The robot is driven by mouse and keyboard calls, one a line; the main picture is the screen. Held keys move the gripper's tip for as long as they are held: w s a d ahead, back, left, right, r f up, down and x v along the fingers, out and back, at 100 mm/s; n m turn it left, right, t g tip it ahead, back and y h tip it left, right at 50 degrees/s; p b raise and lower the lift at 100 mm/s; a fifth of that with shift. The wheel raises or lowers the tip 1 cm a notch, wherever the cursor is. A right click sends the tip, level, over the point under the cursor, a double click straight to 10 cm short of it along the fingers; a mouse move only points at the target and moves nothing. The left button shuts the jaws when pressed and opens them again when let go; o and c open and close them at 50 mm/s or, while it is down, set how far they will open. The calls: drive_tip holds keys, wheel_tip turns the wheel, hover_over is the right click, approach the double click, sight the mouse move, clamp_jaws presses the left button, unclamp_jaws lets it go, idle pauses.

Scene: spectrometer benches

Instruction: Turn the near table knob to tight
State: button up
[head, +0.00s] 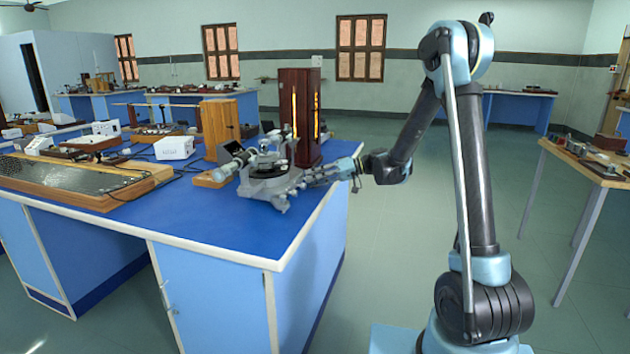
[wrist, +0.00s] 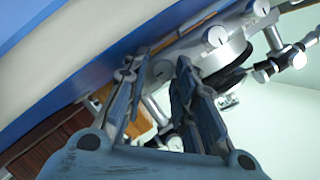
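The spectrometer (head: 268,180), grey and silver with a dark round table, stands near the right corner of the blue bench. My gripper (head: 308,180) reaches in from the right, low beside its base. In the wrist view my gripper (wrist: 162,62) has its two fingers apart. A small silver knob (wrist: 162,71) appears between the fingertips, with narrow gaps showing on both sides. Other silver knobs (wrist: 214,37) sit on the instrument beyond the fingers. I cannot tell for sure which one is the near table knob, nor how tight it is.
A tall dark wooden lamp box (head: 294,115) with a glowing slit stands behind the spectrometer. A wooden block (head: 220,128) and a white box (head: 174,148) are to its left. The blue bench top (head: 190,215) in front is clear.

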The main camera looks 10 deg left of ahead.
drive_tip(key=shift+s, duration=0.1)
drive_tip(key=v, duration=1.2)
drive_tip(key=shift+f, duration=0.15)
drive_tip(key=s+d+f+m+t+h, duration=0.1)
drive_tip(key=s+d+f+m+h, duration=0.2)
drive_tip(key=s+d, duration=0.8)
drive_tip(key=s+d+f+m+t+h, duration=0.2)
drive_tip(key=s+d+f+m+h, duration=0.2)
drive_tip(key=s+d, duration=0.7)
drive_tip(key=s+d+f+m+t+h, duration=0.2)
drive_tip(key=s+d+h, duration=0.5)
drive_tip(key=s+d, duration=0.4)
drive_tip(key=shift+s+d+f+m, duration=0.3)
drive_tip(key=shift+s+f+m, duration=0.2)
drive_tip(key=shift+f+m, duration=0.4)
drive_tip(key=shift+f, duration=0.1)
